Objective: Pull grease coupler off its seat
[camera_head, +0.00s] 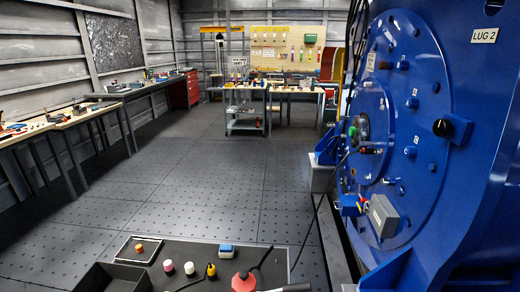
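The large blue motor (425,120) fills the right side, with its round end face towards the left. A thin black hose (316,205) rises from near the cart top to a cluster of small fittings (364,148) around the motor's hub. The grease coupler seems to be at the hose's upper end there, but it is too small to tell apart from its seat. Neither of my grippers is in view.
A dark cart top (200,262) in front holds a black bin (112,277), small colored caps, a blue-white block (227,251) and a red tool (243,281). A grey box (383,216) sticks out of the motor. Floor between cart and back benches is clear.

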